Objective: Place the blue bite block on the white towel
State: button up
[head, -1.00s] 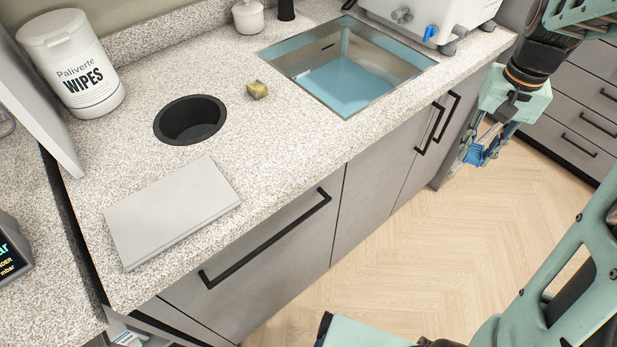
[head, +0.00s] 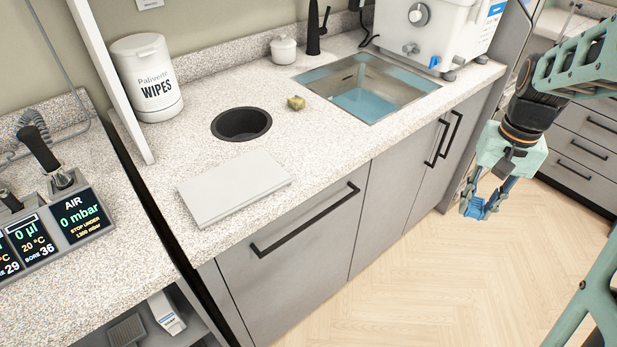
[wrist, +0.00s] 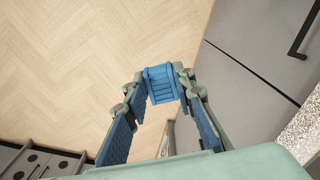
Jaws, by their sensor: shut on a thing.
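The blue bite block (wrist: 161,84) is between my gripper's fingertips in the wrist view, a small ribbed blue piece. In the head view my gripper (head: 480,207) is shut on it and hangs over the floor, right of the counter front; the block blends there with the blue finger pads. A flat, pale grey-white folded rectangle (head: 235,188), seemingly the white towel, lies near the counter's front edge at left, well apart from my gripper. Nothing lies on it.
A wipes tub (head: 147,78) stands at the back. A thin upright panel (head: 108,75) rises left of the towel. Counter right of the towel is clear.

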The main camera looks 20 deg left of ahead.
aim_at(233, 181)
jog(key=k+u, duration=0.1)
jog(key=u, duration=0.3)
jog(key=k+u, duration=0.1)
jog(key=u, duration=0.3)
jog(key=l+u, duration=0.15)
jog(key=u, duration=0.65)
jog(key=l, duration=0.75)
